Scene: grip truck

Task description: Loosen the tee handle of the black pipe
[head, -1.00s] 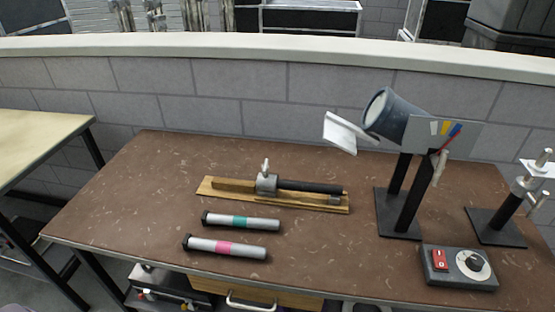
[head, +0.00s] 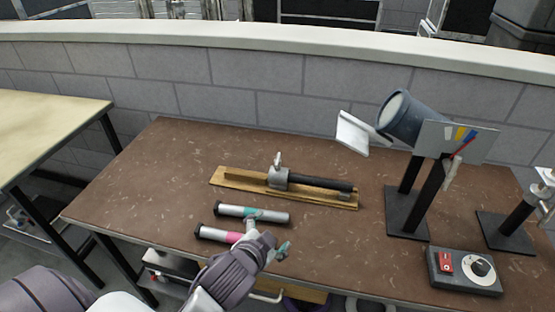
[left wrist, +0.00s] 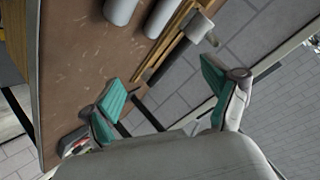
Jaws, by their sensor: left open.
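The black pipe (head: 325,184) lies on a wooden board (head: 235,182) on the brown table. Its left part passes into a grey clamp (head: 277,179), and the pale tee handle (head: 278,160) stands up from the clamp. My left gripper (head: 267,240) is open and empty, in front of the board and lower in the picture, apart from the handle. In the left wrist view its teal fingers (left wrist: 162,90) are spread wide, and the grey clamp (left wrist: 198,27) shows beyond them near the top. My right gripper is not in view.
Two grey tubes, one with a teal band (head: 275,217) and one with a pink band (head: 213,233), lie near my left gripper, which partly covers them. A lamp-like device (head: 405,118) on black posts and a control box (head: 464,270) stand at right. A block wall runs behind.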

